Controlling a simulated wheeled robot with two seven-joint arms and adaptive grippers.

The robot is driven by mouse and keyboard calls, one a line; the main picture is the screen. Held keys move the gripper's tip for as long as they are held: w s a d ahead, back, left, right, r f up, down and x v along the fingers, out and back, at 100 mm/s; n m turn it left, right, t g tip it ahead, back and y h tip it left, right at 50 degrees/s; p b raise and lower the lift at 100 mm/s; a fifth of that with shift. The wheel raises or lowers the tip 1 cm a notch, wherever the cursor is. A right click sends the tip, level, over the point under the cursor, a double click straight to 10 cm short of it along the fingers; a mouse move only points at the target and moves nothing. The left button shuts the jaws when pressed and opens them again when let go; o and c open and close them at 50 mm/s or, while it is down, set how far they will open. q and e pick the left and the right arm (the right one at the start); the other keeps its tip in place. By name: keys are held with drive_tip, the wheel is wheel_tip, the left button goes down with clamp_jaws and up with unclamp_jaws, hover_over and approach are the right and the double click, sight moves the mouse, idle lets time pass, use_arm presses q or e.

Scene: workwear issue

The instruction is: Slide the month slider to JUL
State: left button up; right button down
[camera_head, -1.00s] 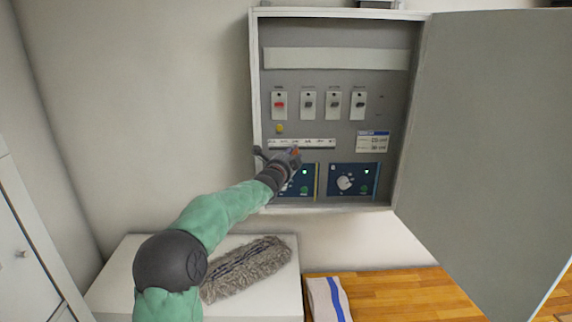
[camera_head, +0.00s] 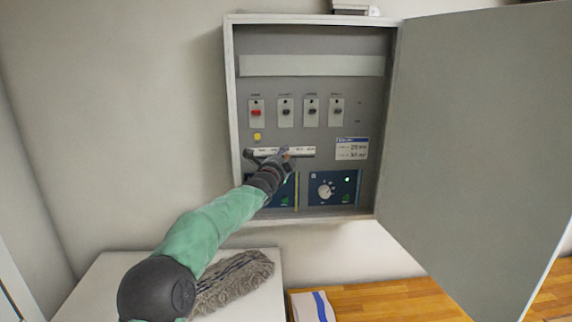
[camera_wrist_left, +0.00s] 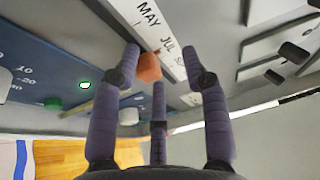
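The month slider is an orange knob (camera_wrist_left: 148,67) beside a white label strip (camera_wrist_left: 207,100) that reads MAY, JUL and a partly hidden label starting with S. The knob lies close to JUL, but its exact alignment is hard to tell. In the head view the white strip (camera_head: 304,152) runs across the middle of the open cabinet, with the small knob (camera_head: 286,156) in front. My left gripper (camera_head: 269,160) is at the strip. In the wrist view its fingers (camera_wrist_left: 160,55) are spread around the knob, which is nearest the left fingertip. My right gripper is out of view.
The cabinet (camera_head: 232,110) has its door (camera_head: 470,130) open to the right. Switches (camera_head: 285,111) and a yellow button (camera_head: 257,137) sit above the strip, a dial panel (camera_head: 333,188) below. A grey mop head (camera_head: 240,278) lies on a white surface below.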

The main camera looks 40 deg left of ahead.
use_arm(q)
drive_tip(key=shift+f, duration=0.5)
drive_tip(key=v, duration=1.2)
drive_tip(key=shift+r, duration=0.2)
